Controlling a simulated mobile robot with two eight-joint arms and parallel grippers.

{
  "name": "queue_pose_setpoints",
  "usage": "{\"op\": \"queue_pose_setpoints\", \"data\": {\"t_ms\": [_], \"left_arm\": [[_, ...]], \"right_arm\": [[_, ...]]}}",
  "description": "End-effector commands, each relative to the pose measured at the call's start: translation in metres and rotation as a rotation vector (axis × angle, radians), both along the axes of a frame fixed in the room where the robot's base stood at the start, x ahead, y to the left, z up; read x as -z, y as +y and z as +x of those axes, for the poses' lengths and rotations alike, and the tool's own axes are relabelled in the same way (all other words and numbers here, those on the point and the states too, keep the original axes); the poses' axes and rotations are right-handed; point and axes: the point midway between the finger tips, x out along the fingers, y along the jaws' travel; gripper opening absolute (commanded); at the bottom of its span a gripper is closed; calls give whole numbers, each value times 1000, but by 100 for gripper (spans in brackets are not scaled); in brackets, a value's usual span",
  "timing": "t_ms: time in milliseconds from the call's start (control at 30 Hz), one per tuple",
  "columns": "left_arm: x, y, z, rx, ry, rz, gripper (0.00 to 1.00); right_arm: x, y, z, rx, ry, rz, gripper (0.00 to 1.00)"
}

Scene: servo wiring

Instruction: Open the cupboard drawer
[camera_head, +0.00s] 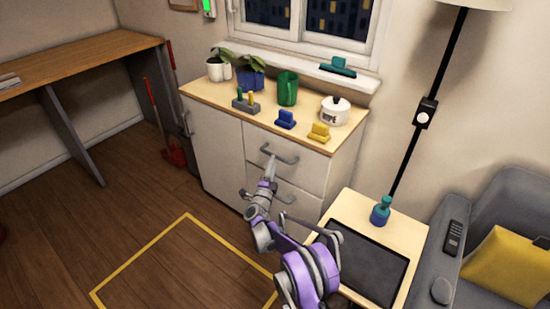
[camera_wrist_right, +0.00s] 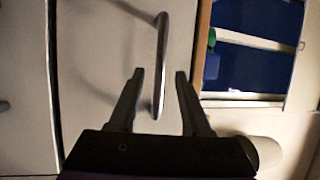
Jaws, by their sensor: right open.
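The cupboard (camera_head: 213,146) is white with a wooden top and stands against the wall under the window. Its upper drawer (camera_head: 310,176) is closed flush, with a grey bar handle (camera_head: 279,154). A second drawer with its own handle (camera_head: 280,192) is below it. My right gripper (camera_head: 271,161) is just in front of the upper drawer handle. In the right wrist view, my right gripper (camera_wrist_right: 158,75) is open, with the bar handle (camera_wrist_right: 161,60) showing between its two fingers. I cannot tell whether the fingers touch the handle. My left gripper is not in view.
A side table (camera_head: 413,238) with a dark panel and a grey armchair (camera_head: 508,200) stand at right. Yellow-outlined floor (camera_head: 185,270) is clear.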

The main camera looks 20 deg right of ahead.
Motion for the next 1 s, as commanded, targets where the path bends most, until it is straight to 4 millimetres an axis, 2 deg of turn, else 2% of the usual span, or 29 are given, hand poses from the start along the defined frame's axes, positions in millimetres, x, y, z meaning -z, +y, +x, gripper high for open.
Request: {"op": "queue_pose_setpoints", "data": {"t_ms": [100, 300, 667, 933, 1000], "left_arm": [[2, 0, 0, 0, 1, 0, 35], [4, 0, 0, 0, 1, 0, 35], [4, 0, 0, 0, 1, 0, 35], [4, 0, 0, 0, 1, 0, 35], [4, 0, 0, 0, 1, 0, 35]], "right_arm": [[-3, -12, 19, 0, 1, 0, 48], [-7, -20, 36, -1, 1, -1, 48], [-8, -22, 40, -1, 1, -1, 48], [-8, -22, 39, -2, 1, -1, 0], [-8, -22, 39, -2, 1, -1, 0]]}}
